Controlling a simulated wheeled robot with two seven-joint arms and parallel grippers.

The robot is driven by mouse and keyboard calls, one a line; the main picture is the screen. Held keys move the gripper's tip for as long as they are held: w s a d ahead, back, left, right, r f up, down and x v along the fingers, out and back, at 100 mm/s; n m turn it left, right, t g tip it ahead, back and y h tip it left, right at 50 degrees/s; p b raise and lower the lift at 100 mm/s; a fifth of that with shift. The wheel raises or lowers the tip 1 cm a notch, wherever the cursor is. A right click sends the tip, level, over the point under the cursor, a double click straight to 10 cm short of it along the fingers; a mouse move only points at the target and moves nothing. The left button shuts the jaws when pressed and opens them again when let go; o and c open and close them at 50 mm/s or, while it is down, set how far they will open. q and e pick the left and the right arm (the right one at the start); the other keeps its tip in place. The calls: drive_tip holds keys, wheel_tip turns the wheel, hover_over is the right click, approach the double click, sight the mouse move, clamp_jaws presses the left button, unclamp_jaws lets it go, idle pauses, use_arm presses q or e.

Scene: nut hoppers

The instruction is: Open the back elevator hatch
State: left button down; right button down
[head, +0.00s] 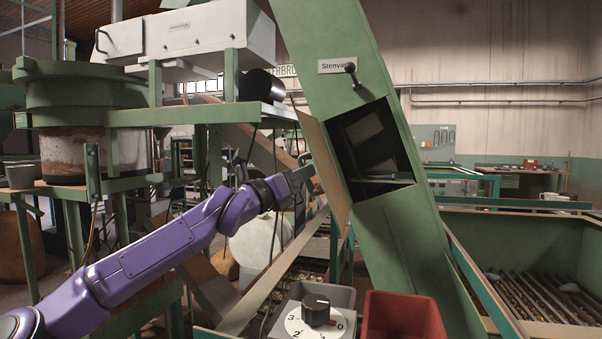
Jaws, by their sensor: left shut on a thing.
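The green elevator (415,235) slants up through the middle, with a "Stenvask" label (337,66) near its top. Its hatch opening is uncovered and shows a dark inside with metal paddles (380,168). The hatch door (326,172) stands swung out along the left side of the opening, its tan inner face toward me. My left gripper (303,176) reaches in from the left on my purple arm and is shut at the door's left edge. The exact grip is partly hidden behind the door. My right gripper is not in view.
A dial box (317,312) and a red bin (402,317) sit low in front. A long green trough with a slatted floor (545,296) lies at right. A large green-rimmed hopper (75,110) and a white machine (200,32) stand at left.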

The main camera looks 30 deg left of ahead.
use_arm(q)
drive_tip(key=shift+a, duration=0.2)
